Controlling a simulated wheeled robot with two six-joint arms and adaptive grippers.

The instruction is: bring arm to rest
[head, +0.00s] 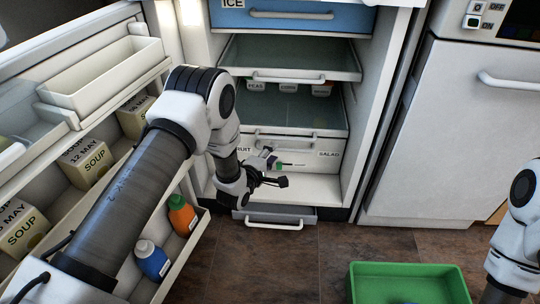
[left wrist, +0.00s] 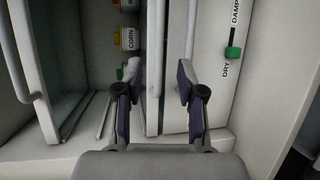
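My left arm reaches in from the left of the head view. Its gripper (head: 267,170) is in the lower part of the open fridge, in front of the fruit and salad drawers (head: 325,156). In the left wrist view the left gripper (left wrist: 156,82) has its two fingers spread apart, with nothing held between them. A drawer edge and handle lie behind the gap; I cannot tell whether a finger touches them. Part of my right arm shows at the right edge of the head view, but its gripper is out of the frame.
The fridge door (head: 102,68) stands open at left, holding soup cartons (head: 84,160), a blue bottle (head: 152,260) and an orange bottle (head: 181,214). Shelves (head: 290,57) and small labelled tubs (head: 289,88) are above the gripper. A green crate (head: 408,268) sits at lower right. Floor is clear between.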

